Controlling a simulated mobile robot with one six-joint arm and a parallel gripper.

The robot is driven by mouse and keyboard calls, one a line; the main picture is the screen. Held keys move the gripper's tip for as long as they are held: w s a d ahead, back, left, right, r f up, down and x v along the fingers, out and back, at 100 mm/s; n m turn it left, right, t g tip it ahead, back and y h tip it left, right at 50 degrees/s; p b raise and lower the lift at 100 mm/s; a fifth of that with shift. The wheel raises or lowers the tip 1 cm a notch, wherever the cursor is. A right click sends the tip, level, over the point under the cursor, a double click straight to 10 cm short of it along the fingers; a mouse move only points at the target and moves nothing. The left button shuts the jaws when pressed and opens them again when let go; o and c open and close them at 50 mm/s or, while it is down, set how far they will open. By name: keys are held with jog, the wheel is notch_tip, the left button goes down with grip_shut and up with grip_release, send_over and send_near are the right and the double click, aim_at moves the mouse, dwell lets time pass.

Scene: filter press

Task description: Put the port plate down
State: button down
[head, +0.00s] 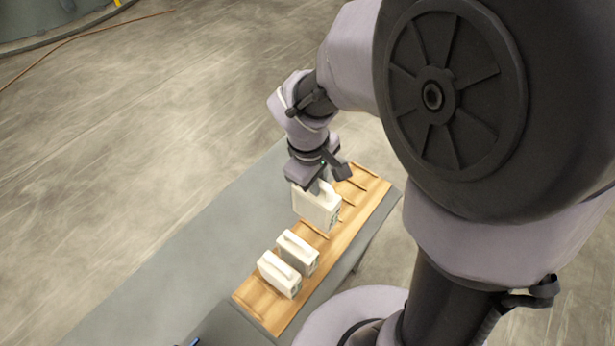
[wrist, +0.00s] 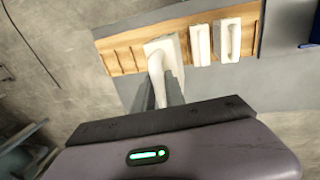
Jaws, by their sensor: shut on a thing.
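The port plate (head: 316,207) is a white block with a raised handle on top. My gripper (head: 318,184) is shut on its handle, above a slotted wooden rack (head: 351,220). In the wrist view the held plate (wrist: 160,50) shows beyond my gripper (wrist: 168,92), over the rack (wrist: 120,58). I cannot tell whether the plate's bottom touches the rack. Two similar white plates stand in the rack: a middle one (head: 298,254) and a near one (head: 279,274). They also show in the wrist view, side by side (wrist: 200,45) (wrist: 230,40).
The rack lies on a grey table (head: 190,262) with bare surface to its left. Empty slots with thin dividers (head: 357,184) show at the rack's far end. A blue object (wrist: 314,28) is at the right edge of the wrist view. Open concrete floor surrounds the table.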

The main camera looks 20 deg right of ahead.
jog(key=shift+w+f+b, duration=0.15)
jog(key=shift+f+b, duration=0.25)
jog(key=shift+f, duration=0.2)
jog(key=shift+s+f+b, duration=0.2)
jog(key=shift+f+b, duration=0.35)
jog(key=shift+f, duration=0.05)
notch_tip(320, 180, down, 5)
jog(key=b, duration=0.3)
jog(key=shift+b, duration=0.35)
notch_tip(320, 180, down, 10)
jog(key=b, duration=0.4)
jog(key=shift+r, duration=0.2)
jog(key=shift+f+b, duration=0.1)
jog(key=shift+b, duration=0.2)
jog(key=shift+f, duration=0.15)
jog(key=c, duration=1.4)
grip_release()
jog(key=shift+r, duration=0.2)
